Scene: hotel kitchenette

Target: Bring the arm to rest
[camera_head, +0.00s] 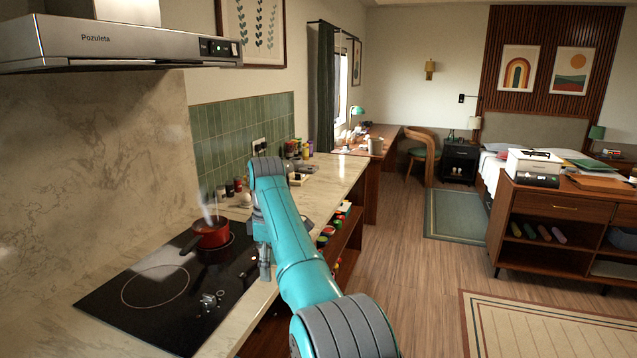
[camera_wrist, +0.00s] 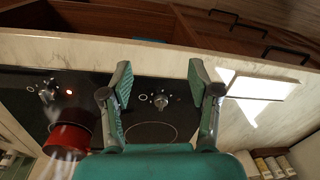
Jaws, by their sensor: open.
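My turquoise arm reaches from the bottom of the head view over the counter. My gripper (camera_head: 264,270) hangs above the right edge of the black cooktop (camera_head: 120,300), partly hidden by the arm. In the wrist view my gripper (camera_wrist: 163,90) is open, its two fingers wide apart with nothing between them. Past the fingers lie the cooktop with a round knob (camera_wrist: 160,100) and a burner ring. A red pot (camera_head: 211,233) steams on the back burner, apart from the fingers. It also shows at the left of the wrist view (camera_wrist: 68,138).
A range hood (camera_head: 130,40) hangs above the cooktop. Jars (camera_head: 232,187) and small items stand along the back of the marble counter (camera_head: 335,172). Shelves lie below its front edge. The wooden floor (camera_head: 420,270) to the right is open. A red light (camera_wrist: 69,91) glows beside another knob.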

